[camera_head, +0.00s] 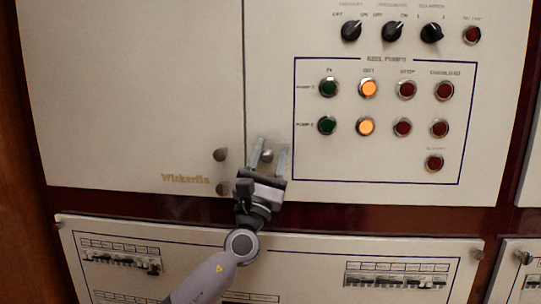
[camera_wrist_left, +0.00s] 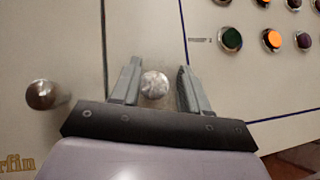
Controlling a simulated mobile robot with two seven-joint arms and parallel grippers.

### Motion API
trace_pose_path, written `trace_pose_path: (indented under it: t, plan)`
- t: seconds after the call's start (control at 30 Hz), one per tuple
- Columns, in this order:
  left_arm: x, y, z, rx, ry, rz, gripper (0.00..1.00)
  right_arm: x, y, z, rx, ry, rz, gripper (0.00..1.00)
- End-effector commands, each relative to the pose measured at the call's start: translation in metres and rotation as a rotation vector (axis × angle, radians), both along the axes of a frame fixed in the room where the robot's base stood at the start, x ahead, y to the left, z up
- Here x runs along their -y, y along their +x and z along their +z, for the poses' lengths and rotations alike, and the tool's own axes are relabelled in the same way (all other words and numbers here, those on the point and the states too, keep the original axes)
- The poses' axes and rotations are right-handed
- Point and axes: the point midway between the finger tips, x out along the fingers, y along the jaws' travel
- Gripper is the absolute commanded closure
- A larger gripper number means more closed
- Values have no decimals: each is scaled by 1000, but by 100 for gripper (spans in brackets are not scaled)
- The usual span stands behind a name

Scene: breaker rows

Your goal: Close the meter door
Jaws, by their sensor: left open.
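A large pale cabinet front fills the head view, split by a vertical seam. The left panel (camera_head: 130,80), lettered "Wickerlin", looks like the meter door; I cannot tell if it stands slightly ajar. A round metal knob (camera_head: 221,155) sits on it near the seam, and also shows at the left of the left wrist view (camera_wrist_left: 41,94). Another knob (camera_wrist_left: 155,85) sits on the panel right of the seam. My left gripper (camera_head: 269,160) is open, with one finger on each side of this right knob in the picture. Contact is not visible. My right gripper is not in view.
The right panel (camera_head: 400,225) carries rotary switches (camera_head: 391,32) and rows of green, orange and red buttons (camera_head: 368,89). Below a dark red strip (camera_head: 350,215), a lower panel (camera_head: 300,255) holds breaker rows (camera_head: 397,277). My left arm crosses in front of it.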

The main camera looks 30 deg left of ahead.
Motion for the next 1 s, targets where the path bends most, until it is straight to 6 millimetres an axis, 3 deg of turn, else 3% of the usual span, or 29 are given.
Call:
trace_pose_path:
  t: [0.03,0.1,0.63,1.0]
  plan:
    - [-11,1,4,5,-13,19,45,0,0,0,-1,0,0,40]
    - [-11,0,3,4,-14,19,45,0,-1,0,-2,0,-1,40]
    - [5,-49,-43,3,0,2,45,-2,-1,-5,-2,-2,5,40]
    - [7,-54,-47,5,2,0,45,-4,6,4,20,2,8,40]
